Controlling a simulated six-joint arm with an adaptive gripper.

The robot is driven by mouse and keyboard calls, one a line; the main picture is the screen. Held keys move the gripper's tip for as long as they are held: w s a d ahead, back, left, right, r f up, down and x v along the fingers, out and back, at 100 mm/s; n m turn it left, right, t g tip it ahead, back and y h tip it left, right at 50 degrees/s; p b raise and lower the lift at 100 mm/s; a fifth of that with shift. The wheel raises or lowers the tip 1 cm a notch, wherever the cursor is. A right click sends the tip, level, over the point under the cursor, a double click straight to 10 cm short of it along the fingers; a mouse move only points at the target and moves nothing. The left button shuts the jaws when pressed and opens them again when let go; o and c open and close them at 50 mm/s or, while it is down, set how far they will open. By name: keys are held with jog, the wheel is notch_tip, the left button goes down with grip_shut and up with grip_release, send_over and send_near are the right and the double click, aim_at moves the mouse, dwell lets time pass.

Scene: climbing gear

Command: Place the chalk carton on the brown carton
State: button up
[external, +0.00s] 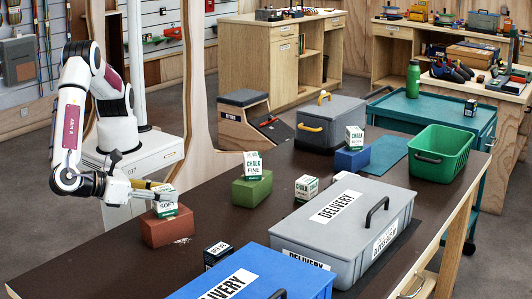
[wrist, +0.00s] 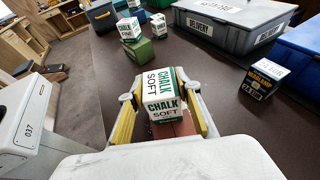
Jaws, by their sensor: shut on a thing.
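A white and green chalk carton marked SOFT (external: 166,209) is between the fingers of my gripper (external: 160,190). In the wrist view the carton (wrist: 163,112) stands upright with a yellow finger on each side, and the gripper is shut on it. The reddish-brown carton (external: 167,231) lies on the dark table directly below. The chalk carton looks to be touching its top, though a small gap cannot be ruled out. In the wrist view only a strip of the brown carton (wrist: 187,127) shows; the rest is hidden.
A green block (external: 252,190) bears a FINE chalk carton (external: 253,165). A blue block (external: 352,159) bears another chalk carton (external: 354,138). A black headlamp box (wrist: 264,77), a grey delivery crate (external: 345,225) and a blue crate (external: 255,275) stand to the right.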

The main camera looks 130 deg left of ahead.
jog(key=o, duration=1.2)
jog(key=shift+f, duration=0.1)
jog(key=shift+d, duration=0.1)
jog(key=v, duration=1.2)
